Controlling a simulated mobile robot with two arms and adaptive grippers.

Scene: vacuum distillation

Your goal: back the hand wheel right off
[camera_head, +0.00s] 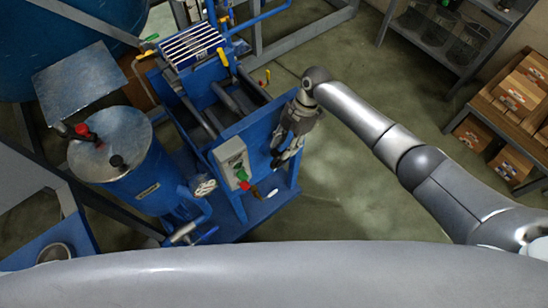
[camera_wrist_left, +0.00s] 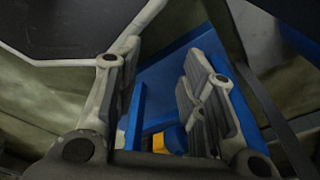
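My right arm reaches in from the right in the head view. Its gripper (camera_head: 281,152) points down at the right-hand face of the blue machine frame (camera_head: 226,141). The fingers are small and dark there, and I cannot tell their gap or whether they touch anything. A small round pale part (camera_head: 204,185), which may be a hand wheel or a gauge, sits left of the control box, apart from this gripper. No other hand wheel is clear. My left gripper (camera_wrist_left: 160,78) is open and empty in the left wrist view, with blue metal behind its fingers. It is not seen in the head view.
A grey control box (camera_head: 232,162) with red and green parts is on the blue frame. A blue tank (camera_head: 139,170) with a metal lid stands left. Shelves with boxes (camera_head: 517,85) stand far right. The floor (camera_head: 350,185) below my right arm is clear.

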